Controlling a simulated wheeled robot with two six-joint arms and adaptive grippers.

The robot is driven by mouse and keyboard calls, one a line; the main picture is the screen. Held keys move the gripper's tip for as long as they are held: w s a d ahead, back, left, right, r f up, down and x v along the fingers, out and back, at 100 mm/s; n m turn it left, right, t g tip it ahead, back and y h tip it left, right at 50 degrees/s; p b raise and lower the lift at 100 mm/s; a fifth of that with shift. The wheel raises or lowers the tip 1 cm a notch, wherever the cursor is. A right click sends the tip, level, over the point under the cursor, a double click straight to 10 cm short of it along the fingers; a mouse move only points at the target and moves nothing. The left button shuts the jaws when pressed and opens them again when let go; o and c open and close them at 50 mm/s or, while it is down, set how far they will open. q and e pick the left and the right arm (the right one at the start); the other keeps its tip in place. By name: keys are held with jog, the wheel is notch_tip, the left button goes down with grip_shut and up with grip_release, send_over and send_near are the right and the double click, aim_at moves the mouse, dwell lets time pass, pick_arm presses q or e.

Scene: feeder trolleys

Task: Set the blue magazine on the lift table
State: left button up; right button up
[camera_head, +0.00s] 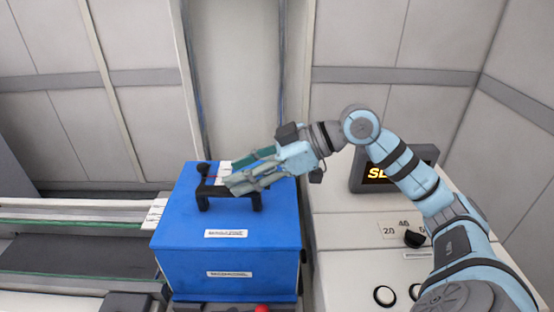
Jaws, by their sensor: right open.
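The blue magazine (228,272) is a large blue box with white labels and a black handle (205,190) on its top. It stands upright at the centre left of the head view. My right gripper (229,176) reaches in from the right with its fingers open, at the handle. The fingers overlap the handle in the picture, and I cannot tell whether they touch it. What bears the magazine is mostly hidden below it, so I cannot make out the lift table for sure. My left gripper is not in view.
A white cabinet (345,250) with knobs and a lit display (378,174) stands to the right. A conveyor-like bed (75,257) with light rails lies to the left. A red button (262,309) shows at the bottom edge. Panelled walls close off the back.

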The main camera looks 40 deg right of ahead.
jog(key=b+v, duration=0.7)
jog(key=v, duration=0.1)
jog(key=shift+s+d, duration=0.15)
jog(key=shift+d, duration=0.1)
jog(key=shift+r, duration=0.1)
jog(key=shift+c, duration=0.5)
dwell(0.3)
